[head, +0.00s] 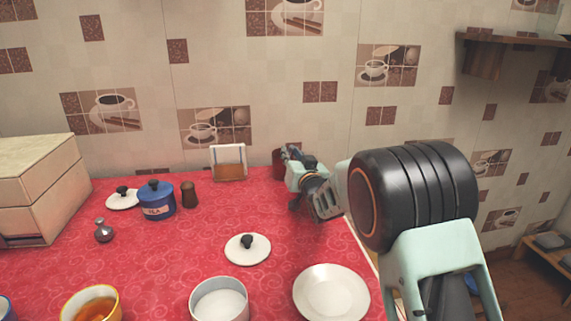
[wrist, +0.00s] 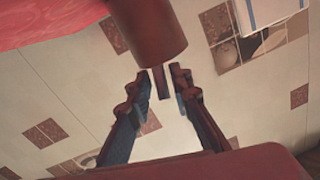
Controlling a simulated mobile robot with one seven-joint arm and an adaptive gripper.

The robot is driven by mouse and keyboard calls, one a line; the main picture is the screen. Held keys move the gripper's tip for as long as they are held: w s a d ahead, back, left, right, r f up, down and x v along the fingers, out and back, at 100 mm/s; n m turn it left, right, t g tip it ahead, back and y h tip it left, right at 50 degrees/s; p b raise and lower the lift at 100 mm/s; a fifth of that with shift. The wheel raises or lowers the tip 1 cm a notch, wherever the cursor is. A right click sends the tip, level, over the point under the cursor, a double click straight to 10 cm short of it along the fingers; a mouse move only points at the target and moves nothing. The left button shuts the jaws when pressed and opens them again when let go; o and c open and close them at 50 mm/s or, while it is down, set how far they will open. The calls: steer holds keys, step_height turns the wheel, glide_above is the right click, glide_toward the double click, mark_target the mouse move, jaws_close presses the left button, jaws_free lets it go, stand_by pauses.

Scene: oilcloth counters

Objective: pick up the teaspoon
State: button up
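I cannot make out a teaspoon in either view. My gripper (head: 286,154) is at the back of the red counter, beside a dark red mug (head: 277,163). In the wrist view the mug (wrist: 148,25) fills the top middle. A narrow dark red strip, seemingly its handle (wrist: 161,84), shows between the tips of my gripper (wrist: 162,78). The fingertips are apart, with thin light gaps beside the strip. Whether they touch it is hard to tell. The mug's inside is hidden in both views.
A napkin holder (head: 228,162) stands left of the mug. A blue tea canister (head: 157,199), a brown shaker (head: 189,194) and a silver piece (head: 104,231) are farther left. A lid (head: 247,249), a white pot (head: 219,301) and a plate (head: 331,294) are in front.

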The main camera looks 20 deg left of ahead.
steer(key=shift+x, duration=0.9)
steer(key=shift+c, duration=0.5)
jaws_close()
